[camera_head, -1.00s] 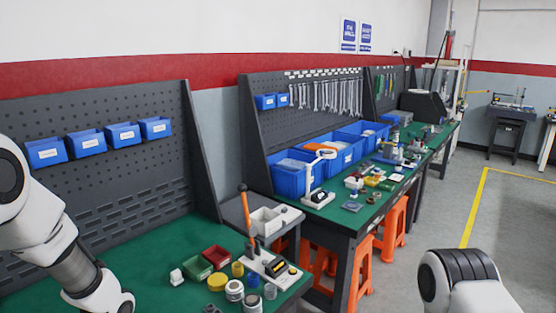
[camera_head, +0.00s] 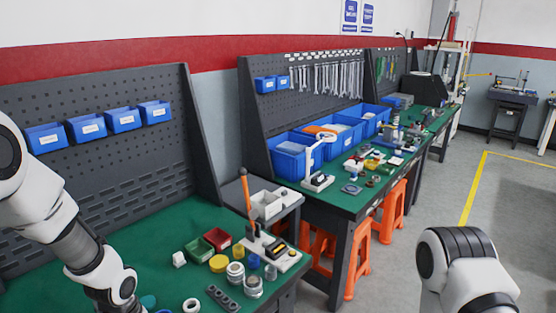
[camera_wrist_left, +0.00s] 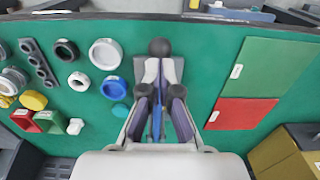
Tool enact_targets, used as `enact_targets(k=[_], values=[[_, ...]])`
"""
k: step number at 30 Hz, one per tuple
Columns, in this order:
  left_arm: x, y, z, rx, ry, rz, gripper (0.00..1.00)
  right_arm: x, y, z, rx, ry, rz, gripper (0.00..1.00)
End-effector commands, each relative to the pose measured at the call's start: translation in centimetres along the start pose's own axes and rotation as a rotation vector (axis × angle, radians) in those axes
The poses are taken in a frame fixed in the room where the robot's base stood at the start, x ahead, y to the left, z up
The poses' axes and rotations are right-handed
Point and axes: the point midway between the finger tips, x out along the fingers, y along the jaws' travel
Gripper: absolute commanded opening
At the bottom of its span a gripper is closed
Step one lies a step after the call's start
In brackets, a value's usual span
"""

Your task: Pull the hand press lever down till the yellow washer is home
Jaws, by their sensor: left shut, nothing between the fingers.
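The hand press (camera_head: 280,257) stands near the right end of the green bench in the head view. Its orange lever (camera_head: 247,194) points up, leaning slightly left. I cannot make out a yellow washer in the press. A yellow round piece (camera_head: 218,263) lies left of it, with a yellow cylinder (camera_head: 238,251) close by.
A green bin (camera_head: 196,249), a red bin (camera_head: 217,238), a grey block with holes (camera_head: 225,298) and a white ring (camera_head: 192,305) crowd the bench left of the press. Green and red panels (camera_wrist_left: 265,75) lie right of my gripper. Bare green bench lies farther left (camera_head: 150,240).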

Motion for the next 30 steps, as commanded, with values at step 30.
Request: enact_targets(k=[30], values=[[-3.9,-0.7,0.6,0.001,-0.023,-0.029,0.00,-4.2,0.0,0.0,0.000,0.000,0.000,0.53]])
